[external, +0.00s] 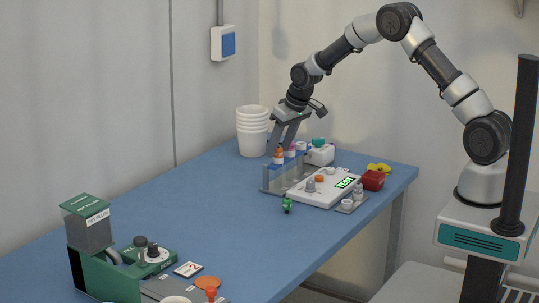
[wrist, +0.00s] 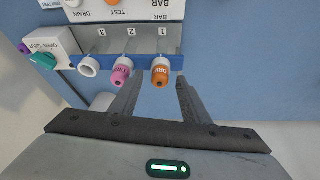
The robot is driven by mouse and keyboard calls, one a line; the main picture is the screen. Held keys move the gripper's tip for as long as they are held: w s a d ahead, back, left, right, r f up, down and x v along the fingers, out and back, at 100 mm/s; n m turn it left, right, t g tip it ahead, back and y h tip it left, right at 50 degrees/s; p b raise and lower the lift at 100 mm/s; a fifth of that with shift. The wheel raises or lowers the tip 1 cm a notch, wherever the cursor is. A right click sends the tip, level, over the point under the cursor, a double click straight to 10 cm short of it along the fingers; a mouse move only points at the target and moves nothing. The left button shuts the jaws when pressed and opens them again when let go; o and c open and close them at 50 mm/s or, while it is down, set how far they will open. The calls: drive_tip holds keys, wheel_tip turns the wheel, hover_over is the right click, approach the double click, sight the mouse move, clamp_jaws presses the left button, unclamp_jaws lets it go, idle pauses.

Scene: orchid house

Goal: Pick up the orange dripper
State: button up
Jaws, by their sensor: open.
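The orange dripper (wrist: 160,73), with a white collar, sits in slot 1 of a grey rack with a blue front bar (wrist: 136,62). In the external view the orange dripper (external: 278,158) is at the near end of the rack (external: 283,180). My gripper (wrist: 157,84) is open and empty; its two fingers flank the orange dripper's line in the wrist view. In the external view my gripper (external: 285,140) hangs just above the rack. Whether the fingers touch the dripper, I cannot tell. A pink dripper (wrist: 121,75) sits beside it in slot 2.
A white ring (wrist: 88,67) is in slot 3. White pots (external: 252,135) are stacked behind. The blue table's middle is clear.

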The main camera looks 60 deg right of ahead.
clamp_jaws()
drive_tip(key=shift+r, duration=0.1)
